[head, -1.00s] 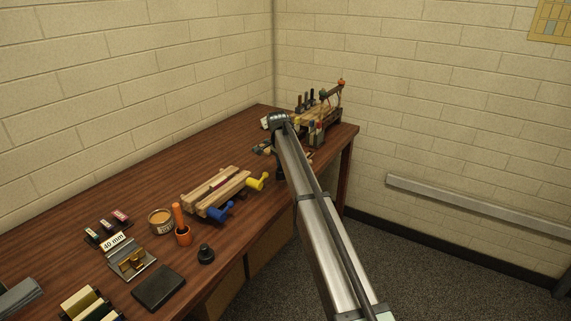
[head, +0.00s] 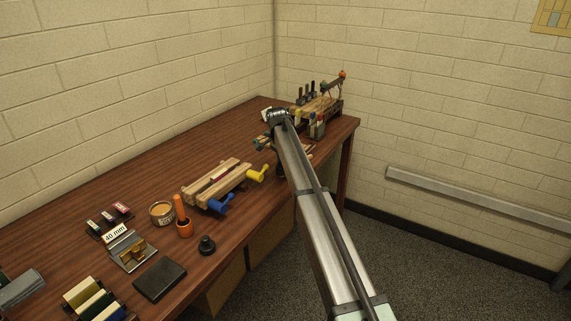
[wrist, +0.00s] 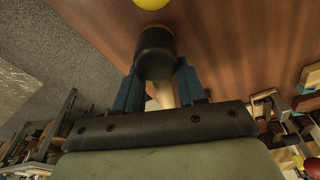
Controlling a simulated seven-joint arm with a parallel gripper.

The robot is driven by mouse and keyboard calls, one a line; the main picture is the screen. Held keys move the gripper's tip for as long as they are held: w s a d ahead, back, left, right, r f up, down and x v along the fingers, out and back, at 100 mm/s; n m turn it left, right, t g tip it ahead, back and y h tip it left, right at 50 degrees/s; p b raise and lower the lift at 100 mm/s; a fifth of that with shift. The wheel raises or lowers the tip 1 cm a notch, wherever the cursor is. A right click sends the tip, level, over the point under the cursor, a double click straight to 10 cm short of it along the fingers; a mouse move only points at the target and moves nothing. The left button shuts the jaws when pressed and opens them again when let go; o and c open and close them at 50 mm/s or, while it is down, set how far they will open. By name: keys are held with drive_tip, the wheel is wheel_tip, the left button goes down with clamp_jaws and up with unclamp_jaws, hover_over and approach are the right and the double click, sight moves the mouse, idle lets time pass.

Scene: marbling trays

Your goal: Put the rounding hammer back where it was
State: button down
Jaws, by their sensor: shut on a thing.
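The rounding hammer shows in the wrist view as a black cylindrical head (wrist: 155,53) with a pale handle (wrist: 165,96). My gripper (wrist: 157,88) has its two blue fingers shut on it, one on each side, just below the black head. The lower handle is hidden behind the gripper body. In the head view my gripper (head: 267,143) is small, low over the far part of the bench, and mostly covered by my arm. I cannot make out the hammer there.
A wooden clamp press (head: 222,181) with blue and yellow handles lies on the bench (head: 130,190) left of my gripper. A wooden stand (head: 318,105) with several upright tools is at the far end.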

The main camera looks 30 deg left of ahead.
drive_tip(key=shift+f, duration=0.4)
drive_tip(key=c, duration=0.6)
unclamp_jaws()
drive_tip(key=shift+o, duration=0.2)
wheel_tip(320, 180, up, 14)
drive_tip(key=s+a, duration=0.1)
drive_tip(key=s, duration=0.1)
drive_tip(key=shift+f, duration=0.15)
drive_tip(key=shift+f, duration=0.1)
